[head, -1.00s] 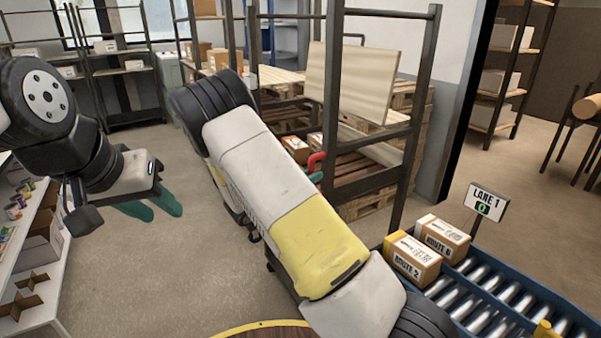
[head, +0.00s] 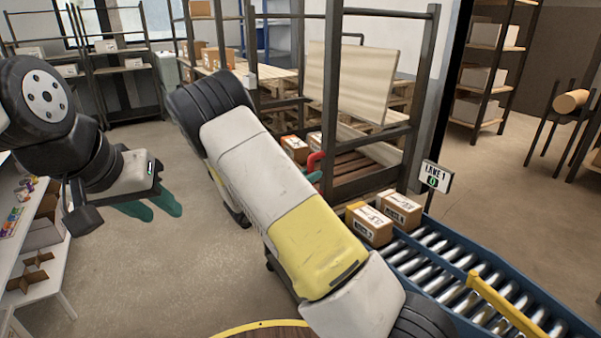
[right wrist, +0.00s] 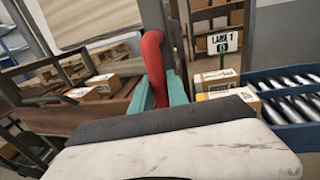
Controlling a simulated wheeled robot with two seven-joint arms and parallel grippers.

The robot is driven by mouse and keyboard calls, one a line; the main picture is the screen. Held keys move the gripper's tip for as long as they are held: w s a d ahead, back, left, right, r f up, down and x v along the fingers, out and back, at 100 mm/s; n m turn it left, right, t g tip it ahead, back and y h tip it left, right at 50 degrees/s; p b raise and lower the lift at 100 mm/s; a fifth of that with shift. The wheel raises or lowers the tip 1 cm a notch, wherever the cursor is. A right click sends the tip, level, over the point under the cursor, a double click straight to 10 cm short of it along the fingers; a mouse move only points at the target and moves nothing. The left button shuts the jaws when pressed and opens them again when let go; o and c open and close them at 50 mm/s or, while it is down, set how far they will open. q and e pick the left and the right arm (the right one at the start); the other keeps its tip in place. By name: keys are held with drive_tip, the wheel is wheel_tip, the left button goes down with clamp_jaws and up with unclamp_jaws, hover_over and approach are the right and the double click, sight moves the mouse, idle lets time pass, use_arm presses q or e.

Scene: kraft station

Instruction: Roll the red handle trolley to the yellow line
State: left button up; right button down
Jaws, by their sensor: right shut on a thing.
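The trolley's red handle (head: 316,160) shows beside my right forearm in the head view. It stands upright in the right wrist view (right wrist: 153,60). My right gripper (right wrist: 158,95) is shut on the handle, with a teal finger on each side. In the head view the arm hides most of this gripper. The trolley (head: 333,90) has a dark post frame and a brown slatted deck, with small cartons (head: 295,149) by the handle. My left gripper (head: 152,208) is open and empty above the floor at left. I see no yellow floor line.
A blue roller conveyor (head: 450,258) with two cartons (head: 400,209), a LANE 1 sign (head: 436,177) and a yellow bar (head: 505,305) lies close on the right. Bare floor (head: 170,270) lies between.

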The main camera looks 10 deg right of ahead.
drive_tip(key=shift+s+d+f, duration=0.1)
drive_tip(key=shift+s+f, duration=0.05)
drive_tip(key=shift+s, duration=0.1)
drive_tip(key=c, duration=1.3)
unclamp_jaws()
drive_tip(key=shift+s, duration=0.1)
drive_tip(key=shift+a, duration=0.2)
drive_tip(key=v, duration=0.7)
drive_tip(key=shift+a, duration=0.2)
drive_tip(key=shift+s, duration=0.1)
